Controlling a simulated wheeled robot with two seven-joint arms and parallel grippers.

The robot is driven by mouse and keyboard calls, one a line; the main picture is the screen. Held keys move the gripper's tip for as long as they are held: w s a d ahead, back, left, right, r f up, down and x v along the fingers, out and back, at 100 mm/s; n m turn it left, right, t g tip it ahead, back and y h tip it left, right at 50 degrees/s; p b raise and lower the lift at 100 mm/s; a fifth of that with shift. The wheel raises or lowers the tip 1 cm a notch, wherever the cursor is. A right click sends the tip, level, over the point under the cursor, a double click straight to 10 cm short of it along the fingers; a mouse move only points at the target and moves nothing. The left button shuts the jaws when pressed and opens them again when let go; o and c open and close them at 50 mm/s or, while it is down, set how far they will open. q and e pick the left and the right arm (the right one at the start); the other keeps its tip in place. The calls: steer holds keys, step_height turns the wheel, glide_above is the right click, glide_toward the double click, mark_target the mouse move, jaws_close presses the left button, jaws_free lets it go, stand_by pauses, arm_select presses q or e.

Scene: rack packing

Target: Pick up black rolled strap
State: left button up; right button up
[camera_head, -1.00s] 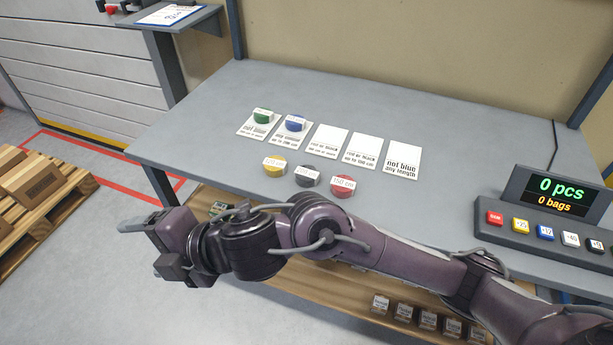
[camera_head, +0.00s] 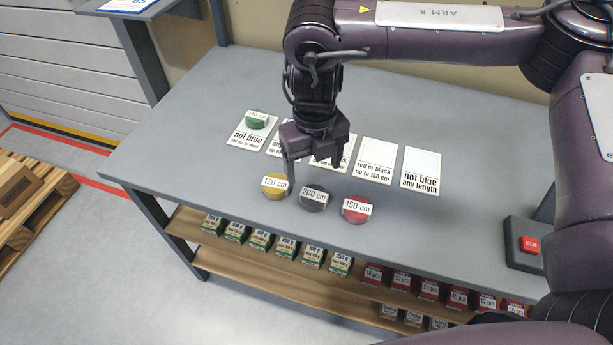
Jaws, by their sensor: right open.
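The black rolled strap (camera_head: 312,204), labelled 200 cm, lies on the grey table between a yellow strap (camera_head: 272,193) labelled 120 cm and a red strap (camera_head: 358,216) labelled 150 cm. My right gripper (camera_head: 318,168) points down, open and empty, just behind and above the black strap. One finger reaches down near the gap between the yellow and black straps. Contact with a strap cannot be told. My left gripper is out of view.
A row of white cards lies behind the straps, with a green strap (camera_head: 256,119) on the leftmost card (camera_head: 250,140). My right gripper covers part of the row, and the blue strap is hidden. A shelf (camera_head: 190,232) with several small boxes runs below the table (camera_head: 480,225).

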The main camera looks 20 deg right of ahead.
mark_target(314, 194)
steer(key=f, duration=0.1)
steer(key=s+f, duration=0.2)
steer(key=shift+a+f+p, duration=0.1)
steer(key=shift+f+p, duration=0.2)
steer(key=f, duration=0.2)
steer(key=shift+w+f, duration=0.25)
steer(key=shift+f, duration=0.4)
steer(key=c, duration=1.1)
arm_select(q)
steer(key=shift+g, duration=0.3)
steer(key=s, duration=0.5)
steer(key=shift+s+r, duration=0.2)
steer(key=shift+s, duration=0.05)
arm_select(e)
steer(key=shift+r, duration=0.1)
